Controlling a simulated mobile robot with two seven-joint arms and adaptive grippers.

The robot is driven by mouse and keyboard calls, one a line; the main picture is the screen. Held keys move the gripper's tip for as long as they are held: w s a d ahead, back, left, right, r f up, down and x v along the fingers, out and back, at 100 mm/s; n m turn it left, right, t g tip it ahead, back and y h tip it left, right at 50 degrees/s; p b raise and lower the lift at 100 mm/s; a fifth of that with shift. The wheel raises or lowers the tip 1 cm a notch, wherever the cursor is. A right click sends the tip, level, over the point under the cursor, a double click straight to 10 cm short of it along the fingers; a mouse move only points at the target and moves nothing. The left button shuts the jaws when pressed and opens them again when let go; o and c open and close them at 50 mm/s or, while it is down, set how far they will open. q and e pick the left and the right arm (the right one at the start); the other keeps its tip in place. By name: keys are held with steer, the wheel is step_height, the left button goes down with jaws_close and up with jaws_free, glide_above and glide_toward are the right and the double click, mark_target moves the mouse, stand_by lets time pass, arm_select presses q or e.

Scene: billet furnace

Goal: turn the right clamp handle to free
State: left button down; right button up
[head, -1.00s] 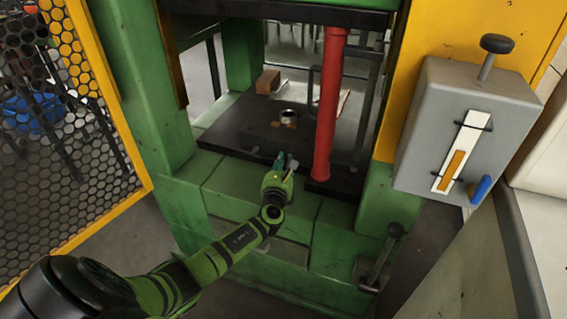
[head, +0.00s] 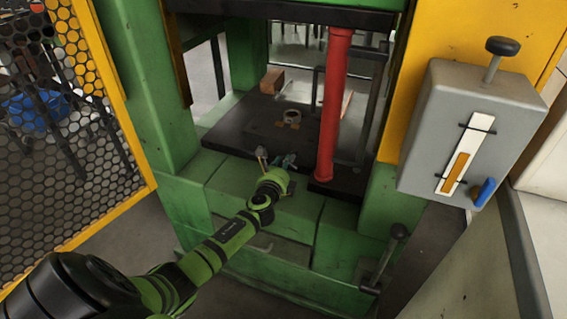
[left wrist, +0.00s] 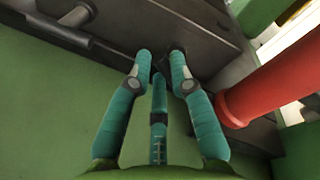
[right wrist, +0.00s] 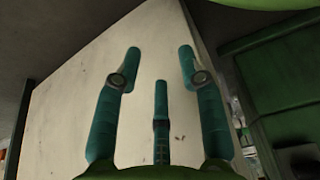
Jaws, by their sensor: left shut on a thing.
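My left gripper (head: 283,163) is at the front edge of the dark press bed, and its fingers are closed in on the right clamp handle. In the left wrist view, the left gripper (left wrist: 160,58) has its fingertips at the dark plate's edge. The fingers hide most of the right handle, so its angle cannot be told. The left clamp handle (head: 261,155), a small grey lever, stands just left of the gripper; it also shows as a grey bar (left wrist: 77,17) in the left wrist view. My right gripper (right wrist: 160,55) is open and empty, facing a pale panel.
A red column (head: 332,110) rises close right of the left gripper. A metal ring (head: 292,116) and a brown block (head: 272,80) are on the bed (head: 228,135). A grey control box (head: 465,130), a floor-side lever (head: 385,258) and a yellow mesh guard (head: 70,130) flank the press.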

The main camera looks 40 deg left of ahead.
arm_select(q)
steer(key=n, duration=0.1)
steer(key=n+h, duration=0.1)
steer(key=n, duration=0.1)
steer(key=shift+f, duration=0.25)
steer(key=shift+f+n+h, duration=0.15)
steer(key=shift+n+h, duration=0.15)
steer(key=shift+n, duration=0.55)
steer(key=shift+f+n+h, duration=0.15)
steer(key=shift+n+h, duration=0.15)
steer(key=shift+n, duration=0.55)
arm_select(e)
steer(key=shift+s, duration=0.45)
arm_select(q)
steer(key=c, duration=1.1)
jaws_free()
steer(key=shift+a, duration=0.1)
steer(key=v, duration=1.2)
steer(key=shift+f, duration=0.1)
